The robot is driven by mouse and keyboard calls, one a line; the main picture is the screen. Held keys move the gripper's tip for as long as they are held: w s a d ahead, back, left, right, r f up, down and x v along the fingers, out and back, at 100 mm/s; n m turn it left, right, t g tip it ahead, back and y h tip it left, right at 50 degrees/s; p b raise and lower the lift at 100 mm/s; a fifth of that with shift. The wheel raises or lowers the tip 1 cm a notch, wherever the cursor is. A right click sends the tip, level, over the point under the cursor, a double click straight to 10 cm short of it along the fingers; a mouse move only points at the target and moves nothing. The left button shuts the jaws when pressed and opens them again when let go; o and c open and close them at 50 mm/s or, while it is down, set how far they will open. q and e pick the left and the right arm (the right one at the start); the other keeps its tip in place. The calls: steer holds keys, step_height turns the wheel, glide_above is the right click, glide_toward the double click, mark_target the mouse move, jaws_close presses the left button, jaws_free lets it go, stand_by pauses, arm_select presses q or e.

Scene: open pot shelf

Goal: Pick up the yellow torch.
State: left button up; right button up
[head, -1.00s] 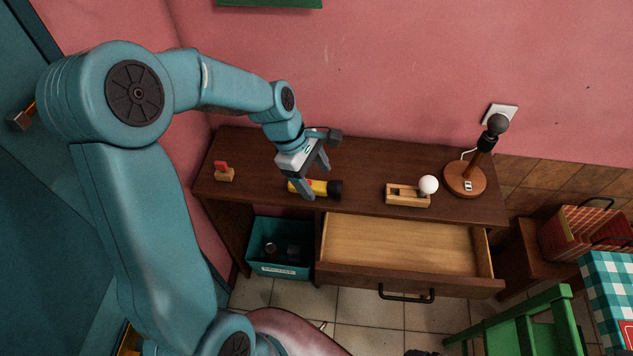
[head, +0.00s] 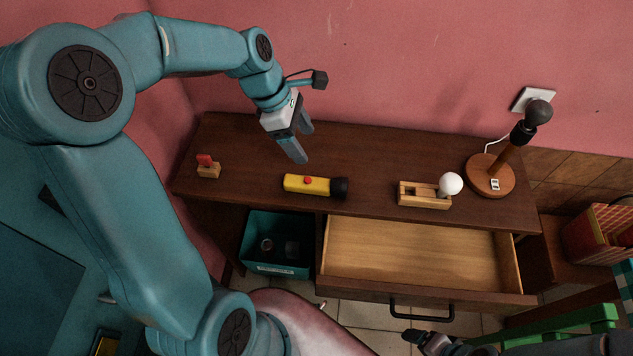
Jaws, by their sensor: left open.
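The yellow torch (head: 306,184) lies on its side on the dark wooden desk top, near the front edge. It has a red button and a black head pointing right. My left gripper (head: 300,146) is open and empty, above the desk and behind the torch in the head view, apart from it. Part of my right gripper (head: 432,341) shows at the bottom edge; its jaws are too unclear to read.
The desk (head: 365,147) also holds a small block with a red piece (head: 207,166), a wooden holder with a white bulb (head: 425,195) and a lamp (head: 490,175). An open empty drawer (head: 415,255) juts out in front. A teal bin (head: 278,243) stands below.

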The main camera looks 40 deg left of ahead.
arm_select(q)
glide_above(327, 183)
steer(key=s+a, duration=0.1)
steer(key=a, duration=0.1)
step_height(327, 183, down, 8)
steer(key=shift+f, duration=0.1)
steer(key=shift+d+f, duration=0.1)
steer(key=shift+f, duration=0.45)
steer(key=x, duration=0.4)
steer(key=shift+s, duration=0.1)
steer(key=shift+d+f, duration=0.1)
steer(key=shift+f, duration=0.25)
steer(key=shift+c, duration=0.4)
steer(key=c, duration=1.2)
steer(key=shift+r, duration=0.1)
